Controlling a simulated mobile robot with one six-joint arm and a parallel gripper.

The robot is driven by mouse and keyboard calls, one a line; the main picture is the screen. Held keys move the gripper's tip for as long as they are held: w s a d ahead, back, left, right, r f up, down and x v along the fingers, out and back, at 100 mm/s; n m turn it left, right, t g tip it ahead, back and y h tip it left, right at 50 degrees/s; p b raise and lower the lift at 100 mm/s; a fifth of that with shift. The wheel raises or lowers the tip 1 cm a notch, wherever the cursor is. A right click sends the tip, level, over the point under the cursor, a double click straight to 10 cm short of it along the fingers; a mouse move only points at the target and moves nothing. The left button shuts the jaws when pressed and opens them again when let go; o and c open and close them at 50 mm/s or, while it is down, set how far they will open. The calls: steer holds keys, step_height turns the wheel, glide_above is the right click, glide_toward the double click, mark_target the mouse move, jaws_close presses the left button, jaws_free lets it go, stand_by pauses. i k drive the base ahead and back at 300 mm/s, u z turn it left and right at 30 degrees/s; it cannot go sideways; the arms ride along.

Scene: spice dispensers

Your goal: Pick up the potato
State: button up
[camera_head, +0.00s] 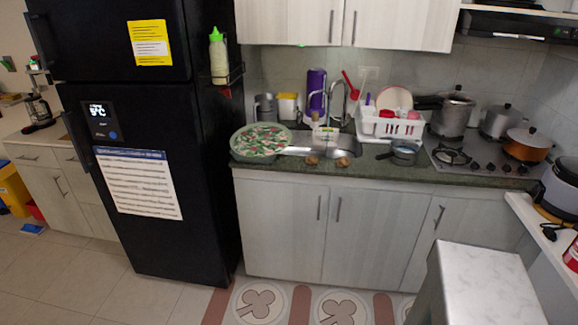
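Two small brown roundish things that look like potatoes lie on the dark counter's front edge, before the sink. One potato (312,160) is on the left, and the other potato (343,162) is a little to its right. They are small in the picture, and they lie apart from each other. My gripper is not in view.
A black fridge (160,200) borders the counter. A marble-topped block (488,275) stands front right; the floor before the cabinets is clear.

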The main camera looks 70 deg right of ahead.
mark_target(312, 160)
steer(key=z, duration=1)
steer(key=k, duration=0.1)
steer(key=u, duration=2.35)
steer(key=k, duration=1.35)
steer(key=z, duration=1.15)
